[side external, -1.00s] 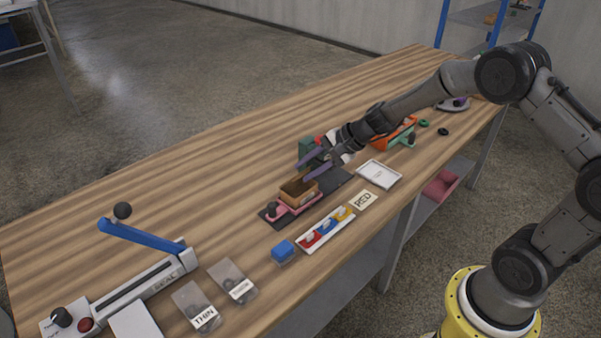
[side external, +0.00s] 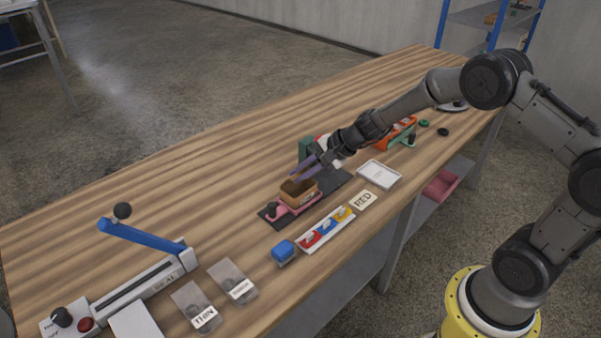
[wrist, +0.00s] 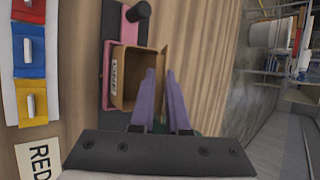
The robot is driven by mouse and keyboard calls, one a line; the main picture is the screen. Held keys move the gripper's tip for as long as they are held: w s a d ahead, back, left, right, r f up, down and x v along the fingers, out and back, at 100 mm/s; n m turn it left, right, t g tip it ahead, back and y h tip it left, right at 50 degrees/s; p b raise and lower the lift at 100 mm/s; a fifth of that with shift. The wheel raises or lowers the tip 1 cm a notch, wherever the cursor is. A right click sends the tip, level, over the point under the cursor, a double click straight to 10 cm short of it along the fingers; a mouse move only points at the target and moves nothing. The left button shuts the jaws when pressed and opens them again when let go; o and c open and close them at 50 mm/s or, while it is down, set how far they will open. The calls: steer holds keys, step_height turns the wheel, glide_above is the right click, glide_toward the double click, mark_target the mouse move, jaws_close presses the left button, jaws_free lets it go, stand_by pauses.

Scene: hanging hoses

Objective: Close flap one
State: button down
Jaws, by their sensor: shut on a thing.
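A small brown open-topped box (side external: 299,197) sits on the pink fixture (side external: 291,209), on a dark mat. In the wrist view the box (wrist: 132,82) shows its open inside and a white label on its left wall. A flap (wrist: 163,62) stands up along its right side. My gripper (side external: 293,177) is over the back edge of the box. In the wrist view its two purple fingers (wrist: 160,72) are close together, one on each side of the flap, shut on it. The fingers hide the lower part of the flap.
A tray of red, blue and yellow pieces (side external: 325,230) and a RED card (side external: 363,201) lie in front of the box. A green block (side external: 305,150) stands behind. The sealer with a blue lever (side external: 142,236) is at the left.

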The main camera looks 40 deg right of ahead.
steer(key=shift+s+t, duration=0.1)
steer(key=shift+t, duration=0.2)
stand_by(0.4)
steer(key=shift+s+f+n+t, duration=0.2)
steer(key=shift+s+f+t, duration=0.15)
steer(key=shift+t, duration=0.35)
steer(key=shift+s+f+n+t, duration=0.2)
steer(key=shift+f+t, duration=0.15)
steer(key=shift+t, duration=0.35)
steer(key=shift+s+f+n+t+y, duration=0.3)
steer(key=shift+f+t+y, duration=0.1)
steer(key=shift+t, duration=0.6)
steer(key=c, duration=1.1)
jaws_free()
steer(key=shift+o, duration=0.2)
